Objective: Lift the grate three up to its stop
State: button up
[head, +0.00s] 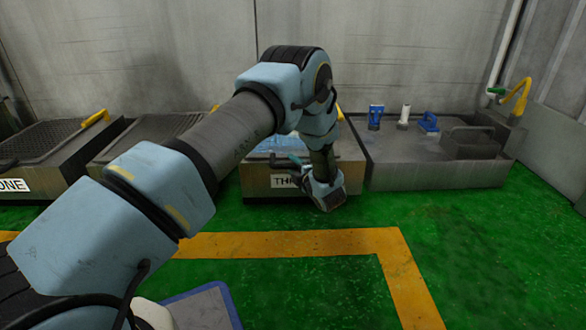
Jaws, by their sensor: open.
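The third box (257,184) stands against the back wall, with a white label (284,181) on its front reading "TH", the rest covered by my gripper. My arm hides most of its top, so I cannot make out grate three or how far it is raised. A pale blue patch (274,144) shows inside the box's top. A bit of yellow (339,113) shows just right of my arm, perhaps the grate's handle.
Two boxes with dark grates (45,142) (150,135) stand to the left; the far-left one has a yellow handle (96,117). A grey basin (435,170) with blue tools and a white bottle stands to the right. The green floor (300,216) in front is clear.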

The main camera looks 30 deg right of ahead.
jog(key=shift+c, duration=0.3)
grip_shut()
dwell(1.0)
